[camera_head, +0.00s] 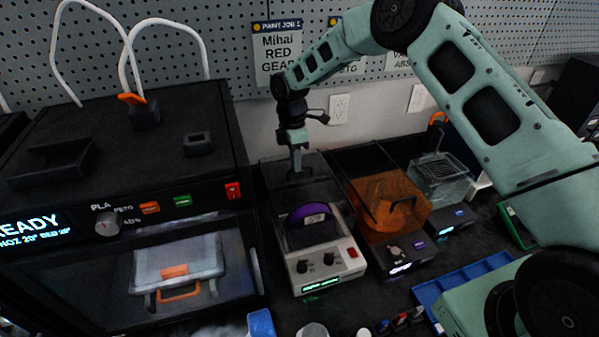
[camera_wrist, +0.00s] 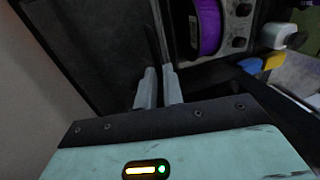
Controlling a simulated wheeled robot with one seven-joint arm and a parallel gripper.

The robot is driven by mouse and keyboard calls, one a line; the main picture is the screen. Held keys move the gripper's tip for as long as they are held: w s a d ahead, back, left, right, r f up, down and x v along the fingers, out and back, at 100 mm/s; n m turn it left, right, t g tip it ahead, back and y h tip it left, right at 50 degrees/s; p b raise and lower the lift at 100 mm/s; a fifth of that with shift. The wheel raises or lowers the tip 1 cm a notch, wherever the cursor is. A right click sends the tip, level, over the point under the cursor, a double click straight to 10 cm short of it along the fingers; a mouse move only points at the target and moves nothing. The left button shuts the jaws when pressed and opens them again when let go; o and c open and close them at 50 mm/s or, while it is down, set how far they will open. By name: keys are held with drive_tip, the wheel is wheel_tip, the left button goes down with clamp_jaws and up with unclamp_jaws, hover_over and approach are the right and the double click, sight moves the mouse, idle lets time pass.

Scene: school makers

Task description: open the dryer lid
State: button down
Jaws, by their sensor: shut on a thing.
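The filament dryer (camera_head: 320,268) is a pale box with two knobs, a red switch and a green display. A purple spool (camera_head: 307,214) sits in its upper bay, and the spool also shows at the top of the wrist view (camera_wrist: 208,28). A dark lid (camera_head: 325,178) appears raised behind the spool, but its exact angle is hard to tell against the black bench. My gripper (camera_head: 296,170) points down at the back of the dryer. In the wrist view its fingers (camera_wrist: 160,75) are closed around a thin dark edge, apparently the lid's.
A black printer (camera_head: 120,185) stands close on the left. An orange-covered machine (camera_head: 390,205) stands close on the right, with a clear tank (camera_head: 440,180) beyond. A pegboard wall (camera_head: 225,45) with print-job signs is behind. A blue tray (camera_head: 465,280) lies front right.

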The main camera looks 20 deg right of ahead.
drive_tip(key=shift+w+r, duration=0.1)
drive_tip(key=shift+w, duration=0.2)
drive_tip(key=c, duration=1.5)
unclamp_jaws()
drive_tip(key=w+r+b, duration=0.1)
drive_tip(key=r, duration=0.4)
drive_tip(key=w+r+b, duration=0.1)
drive_tip(key=r+b, duration=0.1)
drive_tip(key=r, duration=0.4)
drive_tip(key=w+r+b, duration=0.1)
drive_tip(key=r, duration=0.5)
drive_tip(key=shift+w, duration=0.15)
